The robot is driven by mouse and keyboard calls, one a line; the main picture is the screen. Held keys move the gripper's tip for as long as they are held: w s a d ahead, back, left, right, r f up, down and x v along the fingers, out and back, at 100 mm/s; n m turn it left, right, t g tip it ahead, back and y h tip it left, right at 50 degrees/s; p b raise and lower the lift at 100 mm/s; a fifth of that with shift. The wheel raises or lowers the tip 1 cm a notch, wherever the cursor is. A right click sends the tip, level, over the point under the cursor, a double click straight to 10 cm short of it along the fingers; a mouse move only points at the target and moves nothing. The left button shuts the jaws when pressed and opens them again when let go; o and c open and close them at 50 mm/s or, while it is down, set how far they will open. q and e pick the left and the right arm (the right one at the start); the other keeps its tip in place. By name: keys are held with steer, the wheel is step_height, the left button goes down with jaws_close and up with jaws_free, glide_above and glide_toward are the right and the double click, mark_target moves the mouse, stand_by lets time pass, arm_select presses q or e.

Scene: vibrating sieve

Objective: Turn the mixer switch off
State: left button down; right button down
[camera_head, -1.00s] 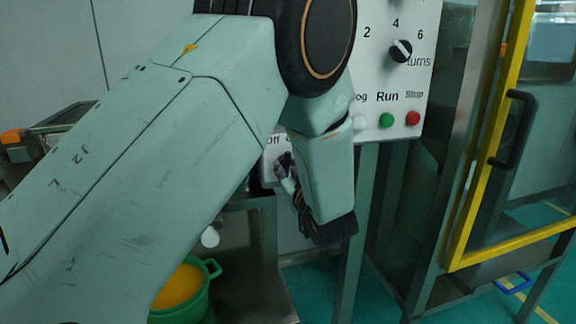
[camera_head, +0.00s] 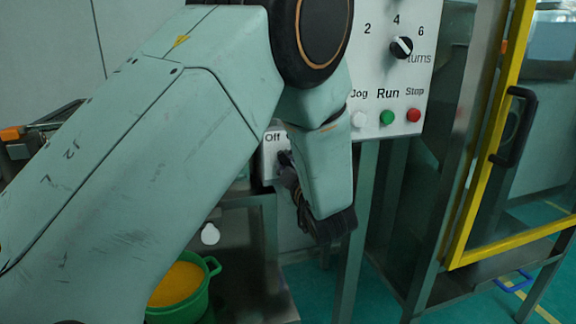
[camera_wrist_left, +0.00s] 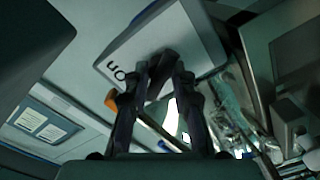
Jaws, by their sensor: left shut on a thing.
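The mixer switch box (camera_head: 270,163) is pale grey with the label "Off" in the head view, mostly hidden behind my left arm. In the left wrist view the switch box (camera_wrist_left: 190,38) shows the label "On" and a dark knob (camera_wrist_left: 163,67). The knob's exact angle is hard to tell. My right gripper is not in view.
A white control panel (camera_head: 377,75) with a dial and Jog, Run and Stop buttons stands right of the arm. A yellow-framed door (camera_head: 477,150) is farther right. A green pot (camera_head: 198,300) with yellow contents sits below the arm.

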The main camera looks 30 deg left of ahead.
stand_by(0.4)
arm_select(q)
steer(key=c, duration=1.1)
jaws_free()
